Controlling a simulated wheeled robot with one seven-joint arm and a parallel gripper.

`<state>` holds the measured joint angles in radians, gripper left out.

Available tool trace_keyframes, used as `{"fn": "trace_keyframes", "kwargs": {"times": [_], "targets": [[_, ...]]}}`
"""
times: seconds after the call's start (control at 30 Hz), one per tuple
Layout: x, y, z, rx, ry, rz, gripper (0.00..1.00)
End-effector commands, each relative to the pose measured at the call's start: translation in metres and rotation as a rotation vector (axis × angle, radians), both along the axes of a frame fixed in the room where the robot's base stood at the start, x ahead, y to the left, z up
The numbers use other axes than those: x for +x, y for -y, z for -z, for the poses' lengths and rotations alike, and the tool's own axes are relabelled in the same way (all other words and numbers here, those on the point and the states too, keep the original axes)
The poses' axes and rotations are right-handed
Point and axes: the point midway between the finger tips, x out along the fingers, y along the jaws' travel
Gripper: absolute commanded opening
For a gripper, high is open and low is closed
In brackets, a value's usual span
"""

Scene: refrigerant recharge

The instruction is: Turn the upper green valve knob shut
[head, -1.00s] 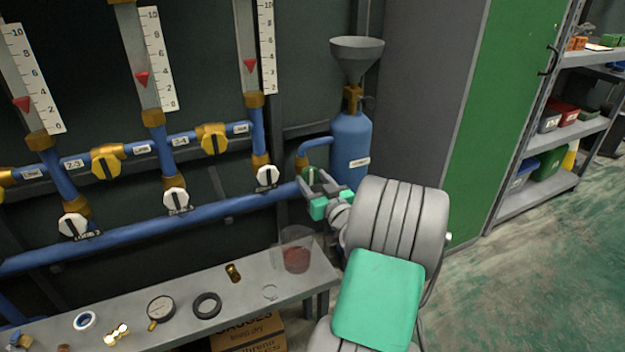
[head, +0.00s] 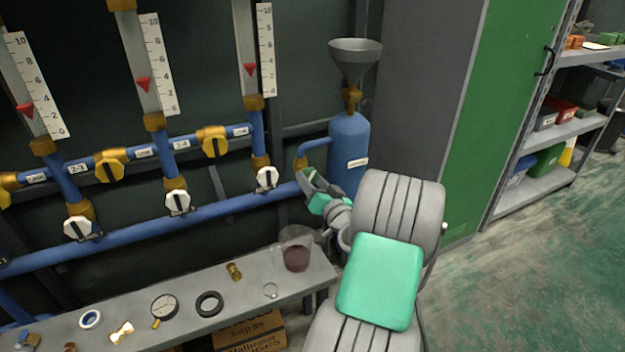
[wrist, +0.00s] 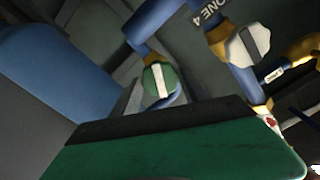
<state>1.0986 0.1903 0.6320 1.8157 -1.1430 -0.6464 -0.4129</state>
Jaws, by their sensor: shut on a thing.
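The green valve knob (wrist: 160,84), with a pale bar across its face, shows in the wrist view at the end of a blue pipe. The bar stands nearly upright in that picture. In the head view my gripper (head: 311,183) is at this knob, beside the blue cylinder, and its fingers hide most of it. My gripper is shut on the knob. A broad green finger with a dark pad fills the bottom of the wrist view and hides the knob's lower surroundings. I see only one green knob.
A blue cylinder (head: 349,150) with a grey funnel (head: 355,62) stands right behind my gripper. A white knob (head: 267,179) is close on the left. Below is a bench (head: 255,293) with a clear beaker (head: 296,250) and loose parts. Floor to the right is free.

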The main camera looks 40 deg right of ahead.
Motion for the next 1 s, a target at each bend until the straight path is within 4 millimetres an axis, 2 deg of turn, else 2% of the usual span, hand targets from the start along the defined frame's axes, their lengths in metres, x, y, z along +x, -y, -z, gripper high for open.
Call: {"fn": "trace_keyframes", "kwargs": {"times": [0.23,0.63,1.0], "targets": [[-0.0008,0.001,-0.0024,0.236,0.068,0.004,0.04],[-0.001,0.0011,-0.0012,0.294,0.085,0.004,0.04],[-0.0009,0.0008,-0.0023,0.618,0.181,0.003,0.04]]}}
